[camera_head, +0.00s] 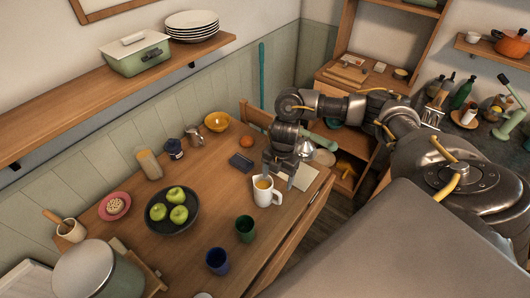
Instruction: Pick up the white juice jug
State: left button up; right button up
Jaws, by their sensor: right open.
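The white juice jug (266,196) stands upright on the wooden table near its right edge. Its handle points right, and orange juice shows inside its open top. My right gripper (280,177) is open and points down at the jug's rim, just above and slightly to the right of it. One finger overlaps the rim in the view. I cannot tell whether it touches the jug. My left gripper is not in view.
A dark bowl of green apples (157,226), a green cup (245,228) and a blue cup (217,260) stand left of the jug. A dark box (241,163), an orange (246,141) and a yellow bowl (217,121) lie behind. A large pot (85,270) fills the near left.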

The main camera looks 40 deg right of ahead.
aim_at(276, 191)
notch_tip(276, 191, down, 4)
jog(key=shift+s+a+r, duration=0.1)
jog(key=shift+s+a, duration=0.05)
jog(key=shift+a, duration=0.1)
notch_tip(276, 191, down, 5)
jog(key=shift+p, duration=1.05)
jog(key=shift+f, duration=0.3)
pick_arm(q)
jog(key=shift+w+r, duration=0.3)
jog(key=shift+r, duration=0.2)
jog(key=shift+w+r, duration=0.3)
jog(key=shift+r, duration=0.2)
pick_arm(e)
jog(key=shift+c, duration=0.4)
jog(key=c, duration=1.4)
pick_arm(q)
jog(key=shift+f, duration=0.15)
pick_arm(e)
jog(key=shift+r, duration=0.25)
